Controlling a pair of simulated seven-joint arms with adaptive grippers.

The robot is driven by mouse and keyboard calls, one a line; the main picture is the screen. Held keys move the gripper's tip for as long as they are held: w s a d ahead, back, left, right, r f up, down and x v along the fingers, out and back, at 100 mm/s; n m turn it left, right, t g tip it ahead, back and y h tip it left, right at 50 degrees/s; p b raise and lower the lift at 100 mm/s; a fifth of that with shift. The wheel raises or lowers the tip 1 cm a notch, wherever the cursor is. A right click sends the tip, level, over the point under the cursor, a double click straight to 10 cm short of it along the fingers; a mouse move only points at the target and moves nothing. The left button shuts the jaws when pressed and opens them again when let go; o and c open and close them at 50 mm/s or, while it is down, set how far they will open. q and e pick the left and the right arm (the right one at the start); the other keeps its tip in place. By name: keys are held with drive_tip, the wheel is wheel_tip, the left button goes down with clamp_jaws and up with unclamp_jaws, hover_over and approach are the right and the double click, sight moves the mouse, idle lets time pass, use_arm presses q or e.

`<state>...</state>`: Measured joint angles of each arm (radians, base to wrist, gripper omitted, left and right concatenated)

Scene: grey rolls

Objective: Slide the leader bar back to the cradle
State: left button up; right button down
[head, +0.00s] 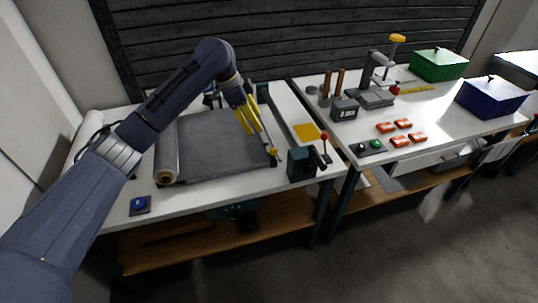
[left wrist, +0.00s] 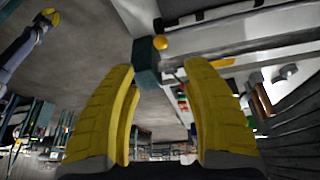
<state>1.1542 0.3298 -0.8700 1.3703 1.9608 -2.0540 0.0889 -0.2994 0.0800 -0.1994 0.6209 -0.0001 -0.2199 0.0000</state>
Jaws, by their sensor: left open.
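A grey roll (head: 167,160) lies at the left of the white table, with its grey sheet (head: 208,140) spread out to the right. The dark leader bar (head: 273,160) runs along the sheet's right edge and has a yellow knob near its front end. My left gripper (head: 257,128) is open over the bar's side of the sheet and hides part of the bar; I cannot tell whether it touches. In the left wrist view its yellow fingers (left wrist: 165,95) stand wide apart with nothing held. My right gripper (left wrist: 48,17) seems to show at that view's top left, its jaws too small to judge.
A dark green block with a red-knobbed lever (head: 303,162) stands at the table's front right, near a yellow square (head: 306,132). A blue button (head: 139,204) sits at the front left. The right-hand table holds orange parts (head: 401,140) and green and blue boxes (head: 492,98).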

sight(271, 149)
use_arm(q)
drive_tip(key=x, duration=1.7)
drive_tip(key=shift+f, duration=0.1)
clamp_jaws()
